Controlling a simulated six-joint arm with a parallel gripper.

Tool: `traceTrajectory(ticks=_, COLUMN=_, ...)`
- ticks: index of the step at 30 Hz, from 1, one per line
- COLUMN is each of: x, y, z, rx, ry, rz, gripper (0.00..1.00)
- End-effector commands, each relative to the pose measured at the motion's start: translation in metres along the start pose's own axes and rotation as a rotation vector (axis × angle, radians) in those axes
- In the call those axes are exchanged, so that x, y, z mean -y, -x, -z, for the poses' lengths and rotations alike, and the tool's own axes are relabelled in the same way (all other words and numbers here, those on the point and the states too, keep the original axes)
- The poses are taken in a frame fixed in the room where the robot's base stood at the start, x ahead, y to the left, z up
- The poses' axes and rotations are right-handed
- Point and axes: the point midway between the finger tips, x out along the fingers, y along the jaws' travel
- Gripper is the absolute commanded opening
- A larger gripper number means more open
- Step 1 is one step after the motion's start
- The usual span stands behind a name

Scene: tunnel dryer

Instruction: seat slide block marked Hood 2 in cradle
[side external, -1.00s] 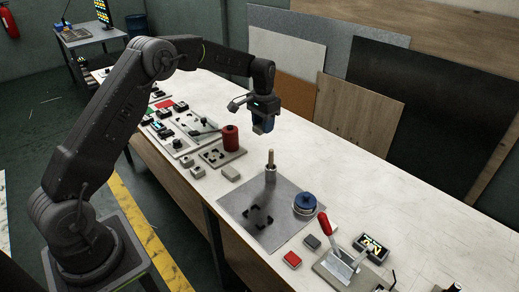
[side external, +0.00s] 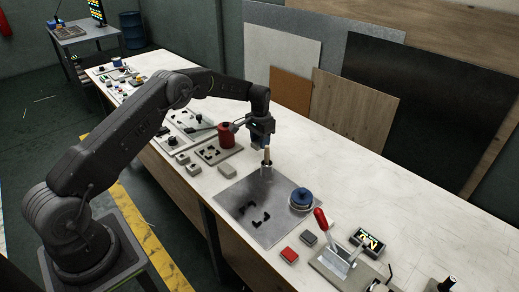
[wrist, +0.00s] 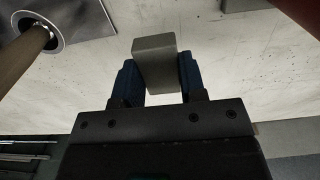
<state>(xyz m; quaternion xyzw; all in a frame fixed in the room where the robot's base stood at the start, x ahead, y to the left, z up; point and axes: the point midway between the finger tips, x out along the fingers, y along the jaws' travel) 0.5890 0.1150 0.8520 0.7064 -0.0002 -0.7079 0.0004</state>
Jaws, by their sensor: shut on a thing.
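My gripper (side external: 258,146) hangs over the bench just behind the upright post at the plate's far corner. In the wrist view its blue fingers (wrist: 162,75) are shut on a plain grey block (wrist: 154,62). No Hood 2 marking is readable on the faces I see. Black corner pieces (side external: 248,208) stand on the bare metal plate (side external: 235,190); they look like the cradle, with nothing between them. The gripper is well beyond them.
The wooden-topped post (side external: 267,157) is close to my gripper. A blue round part (side external: 301,197) and a red-handled lever (side external: 321,218) are at right.

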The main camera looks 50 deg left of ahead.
Motion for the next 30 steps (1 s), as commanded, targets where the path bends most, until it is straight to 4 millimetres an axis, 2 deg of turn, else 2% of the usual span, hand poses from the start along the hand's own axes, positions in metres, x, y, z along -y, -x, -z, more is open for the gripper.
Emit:
traceTrajectory(ticks=5, x=0.000, y=-0.012, z=0.001, rx=-0.002, ry=0.000, rz=0.000, gripper=0.00)
traceTrajectory(ticks=12, x=0.000, y=-0.041, z=0.001, rx=-0.003, ry=0.000, rz=0.000, gripper=0.00)
traceTrajectory(ticks=23, x=0.000, y=-0.045, z=0.001, rx=-0.003, ry=0.000, rz=0.000, gripper=0.00)
traceTrajectory(ticks=24, x=0.000, y=-0.046, z=0.000, rx=-0.002, ry=0.000, rz=0.000, gripper=0.41)
traceTrajectory(ticks=30, x=0.000, y=-0.045, z=0.000, rx=-0.002, ry=0.000, rz=0.000, gripper=0.60)
